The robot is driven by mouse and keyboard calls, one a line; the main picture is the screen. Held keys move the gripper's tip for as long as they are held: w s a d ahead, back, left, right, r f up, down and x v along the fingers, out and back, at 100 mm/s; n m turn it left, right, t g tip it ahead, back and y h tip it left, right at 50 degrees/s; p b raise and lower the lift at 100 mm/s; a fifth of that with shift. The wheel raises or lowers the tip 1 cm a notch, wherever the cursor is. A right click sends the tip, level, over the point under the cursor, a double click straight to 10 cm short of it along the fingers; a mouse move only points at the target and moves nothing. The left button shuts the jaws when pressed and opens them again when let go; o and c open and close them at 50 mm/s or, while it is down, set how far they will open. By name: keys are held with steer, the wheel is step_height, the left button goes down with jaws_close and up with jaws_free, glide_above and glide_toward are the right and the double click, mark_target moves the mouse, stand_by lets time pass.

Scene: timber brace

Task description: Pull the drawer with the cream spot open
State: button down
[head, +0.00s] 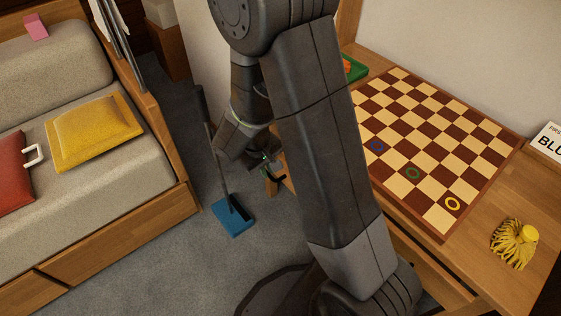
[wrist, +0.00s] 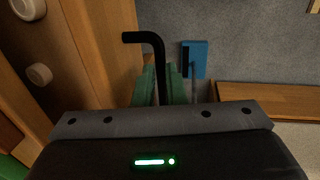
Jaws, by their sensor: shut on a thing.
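My gripper (wrist: 160,88) has green fingers shut on a black bent rod (wrist: 152,38), which sticks out ahead and hooks to the left in the wrist view. In the head view my gripper (head: 270,168) hangs beside the desk, partly hidden by my arm. At the left of the wrist view, two pale round knobs (wrist: 39,74) stand on a wooden front (wrist: 65,45). The rod is to the right of these knobs and apart from them. I cannot make out a cream spot on any drawer. My arm hides much of the desk's front in the head view.
A blue dustpan (head: 234,216) with a tall handle stands on the grey carpet; it shows in the wrist view (wrist: 200,57). A bed (head: 120,232) with cushions is at left. Carpet between is mostly clear.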

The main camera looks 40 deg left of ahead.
steer(key=s+a+b, duration=0.1)
steer(key=s+a, duration=0.2)
steer(key=s, duration=1.2)
steer(key=shift+s+a, duration=0.15)
steer(key=shift+a, duration=0.2)
steer(key=c, duration=1.5)
jaws_free()
step_height(320, 180, up, 14)
steer(key=s+p, duration=0.2)
steer(key=p, duration=0.1)
steer(key=shift+s+a+f+p, duration=0.2)
steer(key=shift+a+p, duration=0.1)
steer(key=shift+p, duration=0.1)
steer(key=w+f+b, duration=0.3)
steer(key=f, duration=1)
steer(key=shift+d+f+b, duration=0.3)
steer(key=shift+d+b, duration=0.05)
steer(key=shift+b, duration=0.05)
